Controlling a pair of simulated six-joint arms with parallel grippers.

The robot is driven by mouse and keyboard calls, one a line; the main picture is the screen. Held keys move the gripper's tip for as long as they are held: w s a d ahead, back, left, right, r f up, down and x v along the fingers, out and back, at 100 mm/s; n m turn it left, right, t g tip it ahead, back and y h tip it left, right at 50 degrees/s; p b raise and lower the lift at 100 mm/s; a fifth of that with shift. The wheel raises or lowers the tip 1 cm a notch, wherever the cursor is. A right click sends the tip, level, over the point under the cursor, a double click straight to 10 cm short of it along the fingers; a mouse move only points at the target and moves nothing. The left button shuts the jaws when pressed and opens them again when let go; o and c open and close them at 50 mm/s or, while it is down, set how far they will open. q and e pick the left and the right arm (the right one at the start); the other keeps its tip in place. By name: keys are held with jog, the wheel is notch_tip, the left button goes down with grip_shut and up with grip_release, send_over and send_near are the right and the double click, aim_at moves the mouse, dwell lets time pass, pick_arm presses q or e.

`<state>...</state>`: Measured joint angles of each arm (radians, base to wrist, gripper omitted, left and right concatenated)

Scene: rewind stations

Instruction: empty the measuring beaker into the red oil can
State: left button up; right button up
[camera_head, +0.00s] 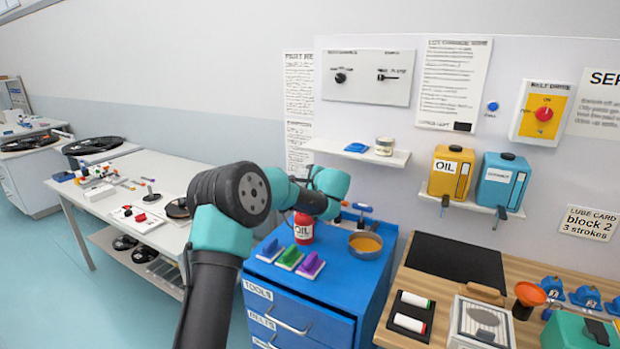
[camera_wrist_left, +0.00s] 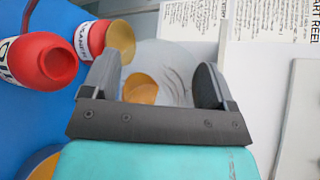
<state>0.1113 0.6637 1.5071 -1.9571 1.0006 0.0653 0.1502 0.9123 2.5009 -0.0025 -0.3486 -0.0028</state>
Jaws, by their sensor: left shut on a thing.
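My left gripper (camera_wrist_left: 156,82) is shut on a clear measuring beaker (camera_wrist_left: 172,66), with amber liquid visible inside in the left wrist view. In the head view my own arm hides the fingers and most of the beaker. The red oil can (camera_head: 303,229), with a white OIL label, stands on the blue cabinet, just below my left wrist in the picture. In the left wrist view the red oil can (camera_wrist_left: 45,62) shows its round red mouth at the left, apart from the beaker. My right gripper is not in view.
A second red container (camera_wrist_left: 92,36) with a yellow mouth stands near the can. An amber-filled dish (camera_head: 366,245) and several coloured-handled blocks (camera_head: 289,259) sit on the blue cabinet (camera_head: 312,318). Yellow OIL (camera_head: 450,172) and blue (camera_head: 502,180) tanks occupy the wall shelf.

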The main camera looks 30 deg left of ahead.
pick_arm(q)
jog(key=shift+s+a+f+n+t, duration=0.1)
jog(key=shift+s+f+n+t, duration=0.15)
jog(key=shift+f+n, duration=0.25)
jog(key=shift+s+a+f+n+t, duration=0.1)
jog(key=shift+f+n+t, duration=0.25)
jog(key=shift+f+n, duration=0.2)
jog(key=shift+s+f+n+t, duration=0.2)
jog(key=shift+f+n+t, duration=0.1)
jog(key=shift+f+n, duration=0.2)
jog(key=shift+s+a+f+n, duration=0.15)
jog(key=shift+f+n, duration=0.1)
jog(key=shift+f, duration=0.2)
dwell(0.9)
jog(key=shift+s+f+t, duration=0.1)
jog(key=shift+f+t, duration=0.2)
jog(key=shift+f+n, duration=0.1)
jog(key=shift+n, duration=0.2)
dwell(1.4)
